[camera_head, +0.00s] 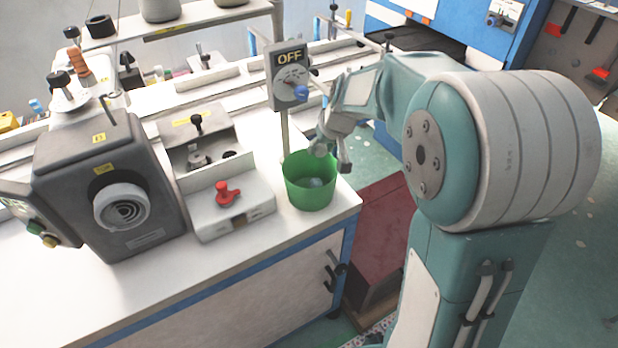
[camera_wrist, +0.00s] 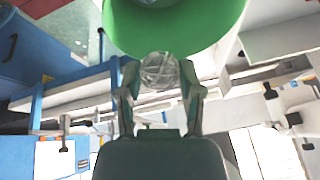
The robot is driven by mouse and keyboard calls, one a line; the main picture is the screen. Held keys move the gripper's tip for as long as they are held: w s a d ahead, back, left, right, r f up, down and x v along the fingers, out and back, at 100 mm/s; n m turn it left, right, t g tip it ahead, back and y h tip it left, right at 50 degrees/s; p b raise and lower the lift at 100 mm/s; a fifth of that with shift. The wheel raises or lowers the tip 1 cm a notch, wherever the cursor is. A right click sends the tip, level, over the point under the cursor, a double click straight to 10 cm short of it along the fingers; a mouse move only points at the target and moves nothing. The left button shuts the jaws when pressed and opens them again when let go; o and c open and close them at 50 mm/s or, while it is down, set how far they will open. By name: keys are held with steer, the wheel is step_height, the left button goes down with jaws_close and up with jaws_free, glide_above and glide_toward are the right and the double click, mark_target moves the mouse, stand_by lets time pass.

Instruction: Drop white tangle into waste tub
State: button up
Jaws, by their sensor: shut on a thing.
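The white tangle (camera_wrist: 160,71) is a small pale ball of thread. It sits between the two fingers of my gripper (camera_wrist: 161,88), which is shut on it, in the wrist view. In the head view my gripper (camera_head: 333,155) is at the right, upper side of the green waste tub (camera_head: 310,195), close to its rim. The tangle there is small and partly hidden by the fingers. The tub stands upright at the right end of the white bench. The tub (camera_wrist: 120,25) also fills the top of the wrist view.
A post with an OFF switch box (camera_head: 289,76) rises just behind the tub. A white tray with a red knob (camera_head: 228,194) stands left of the tub, beside a dark grey machine (camera_head: 110,180). The bench front (camera_head: 240,290) is clear.

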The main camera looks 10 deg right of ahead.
steer(key=f, duration=0.3)
steer(key=shift+a+f, duration=0.1)
steer(key=shift+a, duration=0.2)
steer(key=shift+a+f, duration=0.25)
steer(key=shift+f, duration=0.15)
steer(key=shift+d, duration=0.1)
steer(key=shift+d, duration=0.1)
steer(key=o, duration=0.8)
steer(key=shift+d, duration=0.1)
steer(key=shift+o, duration=0.2)
